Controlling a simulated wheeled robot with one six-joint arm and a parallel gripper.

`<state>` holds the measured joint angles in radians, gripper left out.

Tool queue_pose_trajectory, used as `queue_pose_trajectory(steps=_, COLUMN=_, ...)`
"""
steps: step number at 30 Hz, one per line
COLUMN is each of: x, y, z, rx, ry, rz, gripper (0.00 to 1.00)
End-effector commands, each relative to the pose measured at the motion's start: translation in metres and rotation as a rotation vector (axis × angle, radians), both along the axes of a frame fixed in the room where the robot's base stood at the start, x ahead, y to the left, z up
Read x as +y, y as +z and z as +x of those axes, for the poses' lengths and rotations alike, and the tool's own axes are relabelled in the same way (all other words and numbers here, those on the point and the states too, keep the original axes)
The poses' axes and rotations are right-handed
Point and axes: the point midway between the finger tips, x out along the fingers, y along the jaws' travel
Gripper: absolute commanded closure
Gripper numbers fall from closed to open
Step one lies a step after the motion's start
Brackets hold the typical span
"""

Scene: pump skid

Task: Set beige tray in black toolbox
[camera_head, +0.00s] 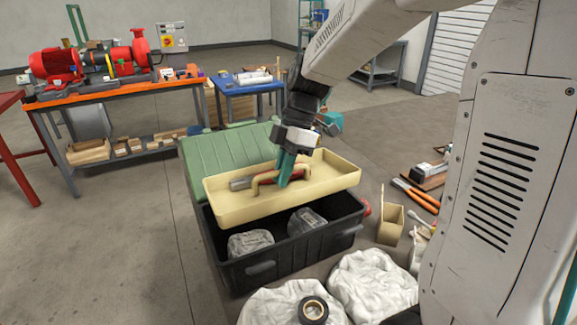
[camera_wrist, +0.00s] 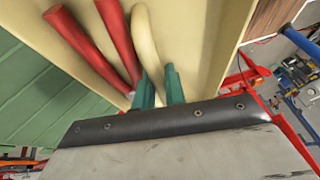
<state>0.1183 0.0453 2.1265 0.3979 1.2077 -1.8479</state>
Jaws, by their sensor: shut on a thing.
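The beige tray (camera_head: 296,202) hangs over the open black toolbox (camera_head: 305,247), slightly tilted and turned against it; part of the toolbox opening shows in front of the tray. My gripper (camera_head: 286,180) is shut on the tray's curved handle inside it. In the wrist view the teal fingers (camera_wrist: 158,88) close around the beige handle (camera_wrist: 145,35), with the tray floor (camera_wrist: 205,35) beyond. Red-handled tools (camera_wrist: 82,45) lie in the tray beside the handle. Whether the tray's back edge touches the toolbox is hidden.
The green lid (camera_head: 230,150) stands open behind the toolbox. Clear-wrapped items (camera_head: 250,243) lie inside it. White bags (camera_head: 370,283) and a black tape roll (camera_head: 313,310) are in front. A small beige box (camera_head: 390,226) and pliers (camera_head: 415,195) lie at right. Floor at left is clear.

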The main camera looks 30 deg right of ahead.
Motion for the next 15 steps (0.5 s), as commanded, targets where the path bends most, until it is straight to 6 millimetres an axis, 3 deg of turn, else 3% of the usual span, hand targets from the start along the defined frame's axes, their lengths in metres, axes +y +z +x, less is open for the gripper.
queue_pose_trajectory(steps=15, x=-0.001, y=-0.039, z=0.0, rx=0.0, ry=-0.002, rz=0.001, gripper=1.0)
